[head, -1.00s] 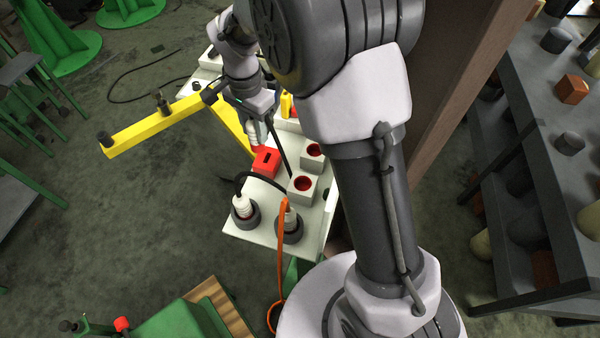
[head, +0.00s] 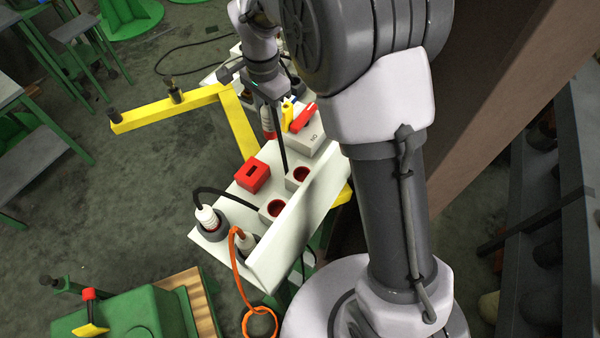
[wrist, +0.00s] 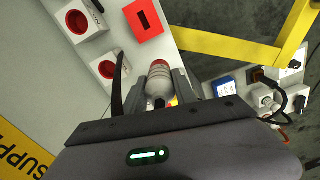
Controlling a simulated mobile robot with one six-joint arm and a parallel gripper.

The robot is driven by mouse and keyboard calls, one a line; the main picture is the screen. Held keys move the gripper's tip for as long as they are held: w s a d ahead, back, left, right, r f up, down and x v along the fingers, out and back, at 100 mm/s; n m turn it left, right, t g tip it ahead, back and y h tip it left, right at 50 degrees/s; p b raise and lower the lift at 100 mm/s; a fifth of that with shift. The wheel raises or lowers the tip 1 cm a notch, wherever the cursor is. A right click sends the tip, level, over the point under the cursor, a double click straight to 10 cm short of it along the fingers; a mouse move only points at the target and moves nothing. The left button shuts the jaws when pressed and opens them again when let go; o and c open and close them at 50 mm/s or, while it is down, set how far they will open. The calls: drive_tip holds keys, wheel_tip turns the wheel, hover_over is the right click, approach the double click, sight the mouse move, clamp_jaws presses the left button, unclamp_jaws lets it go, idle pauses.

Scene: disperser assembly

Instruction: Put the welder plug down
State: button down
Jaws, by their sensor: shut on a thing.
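The welder plug (wrist: 158,82) is a pale, ribbed plug with a red end. In the wrist view it sits between the two dark fingers of my gripper (wrist: 159,88), which is shut on it, its red end pointing away from me. In the head view the plug (head: 268,122) hangs below my gripper (head: 268,108), beside the white panel (head: 318,215). Its contact with any surface cannot be told.
The panel carries a red slotted box (head: 252,174), a red-holed socket (head: 276,208), another socket (head: 300,175) and a plug with a black cable (head: 207,217). A red switch (head: 303,118) is behind. A yellow bar (head: 170,107) extends left. A brown post (head: 490,110) stands right.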

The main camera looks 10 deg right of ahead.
wheel_tip(320, 180, down, 10)
drive_tip(key=b, duration=0.2)
drive_tip(key=shift+a+b, duration=0.1)
drive_tip(key=shift+b, duration=0.2)
drive_tip(key=shift+f, duration=0.1)
drive_tip(key=c, duration=1)
unclamp_jaws()
wheel_tip(320, 180, up, 12)
drive_tip(key=p, duration=0.3)
drive_tip(key=shift+r, duration=0.2)
drive_tip(key=shift+s+f, duration=0.1)
